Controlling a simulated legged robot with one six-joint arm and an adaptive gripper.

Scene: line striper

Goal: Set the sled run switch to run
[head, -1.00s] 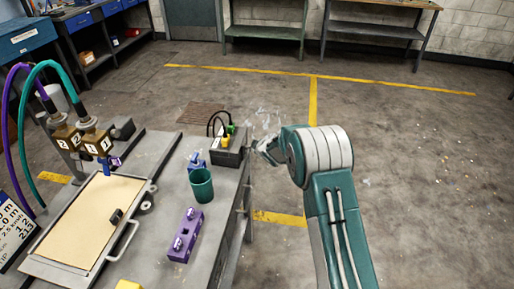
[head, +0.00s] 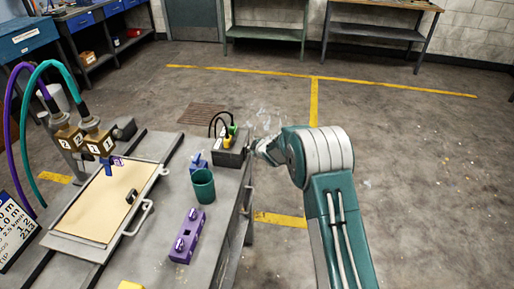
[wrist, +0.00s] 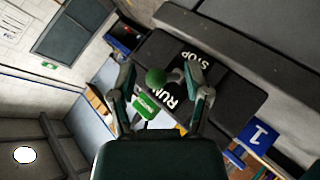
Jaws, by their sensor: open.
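The switch box (head: 231,152) stands at the far right corner of the bench in the head view. In the wrist view its dark top (wrist: 235,97) carries the white words RUN and STOP. A round green knob (wrist: 156,77) shows between my fingers, with a green tag (wrist: 145,106) near it. I cannot tell which position the switch is in. My gripper (wrist: 161,82) is open with one finger on each side of the knob; contact is unclear. In the head view my gripper (head: 264,148) is at the box's right side. The sled (head: 105,203) carries a cream sheet under the nozzles.
Two brass valves (head: 84,140) with purple and teal hoses stand over the sled. A green cup (head: 202,186), a purple block (head: 187,236) and a blue piece (head: 198,162) are on the bench (head: 160,215). Open floor lies to the right.

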